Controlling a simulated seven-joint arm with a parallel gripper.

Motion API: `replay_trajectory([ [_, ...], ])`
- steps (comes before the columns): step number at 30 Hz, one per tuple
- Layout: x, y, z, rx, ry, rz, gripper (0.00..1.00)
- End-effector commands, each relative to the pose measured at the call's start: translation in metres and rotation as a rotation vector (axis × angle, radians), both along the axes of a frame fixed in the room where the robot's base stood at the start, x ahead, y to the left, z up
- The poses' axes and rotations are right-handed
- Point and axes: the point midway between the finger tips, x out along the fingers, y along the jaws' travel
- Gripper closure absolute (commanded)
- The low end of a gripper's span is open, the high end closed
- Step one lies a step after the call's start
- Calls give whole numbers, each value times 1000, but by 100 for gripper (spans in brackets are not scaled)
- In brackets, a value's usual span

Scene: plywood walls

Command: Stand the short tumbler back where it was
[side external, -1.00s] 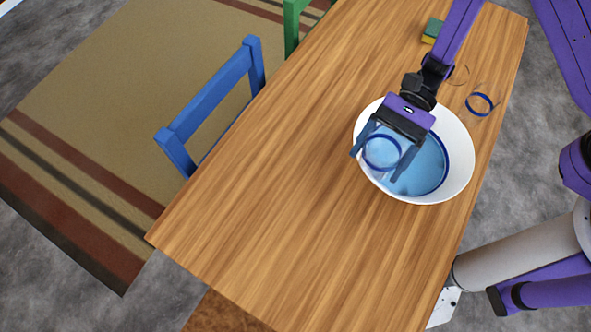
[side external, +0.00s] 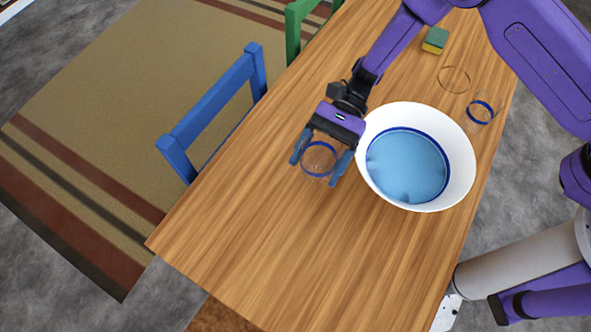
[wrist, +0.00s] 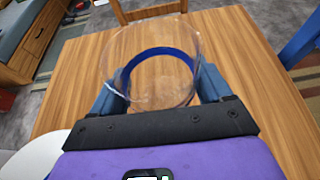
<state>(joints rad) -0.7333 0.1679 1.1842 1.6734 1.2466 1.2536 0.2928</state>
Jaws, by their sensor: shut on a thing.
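The short tumbler (side external: 319,158) is clear glass with a dark blue band. My gripper (side external: 315,171) is shut on it, one blue finger on each side. It is over the bare table, left of the white bowl. In the wrist view the tumbler (wrist: 155,75) sits between the fingers, and wood shows through it. I see no clear gap to the tabletop, so I cannot tell whether its base touches. The white bowl (side external: 466,160) holds blue water and has a blue ring inside.
Another blue-banded clear glass (side external: 481,110) and a plain clear glass (side external: 454,78) stand behind the bowl to the right. A green and yellow sponge (side external: 435,40) lies farther back. A blue chair (side external: 207,105) is at the table's left edge. The table's (side external: 240,250) near part is clear.

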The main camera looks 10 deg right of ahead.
Motion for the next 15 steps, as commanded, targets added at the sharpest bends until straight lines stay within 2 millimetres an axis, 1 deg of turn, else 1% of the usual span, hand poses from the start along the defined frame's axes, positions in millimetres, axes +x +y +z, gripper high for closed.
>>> replay_trajectory([
  [1, 2, 4, -9, 0, 2, 1, 59],
  [3, 6, 10, -18, 0, 2, 1, 59],
  [9, 17, 25, -40, 0, 1, 1, 59],
  [15, 23, 34, -51, -1, 1, 0, 59],
])
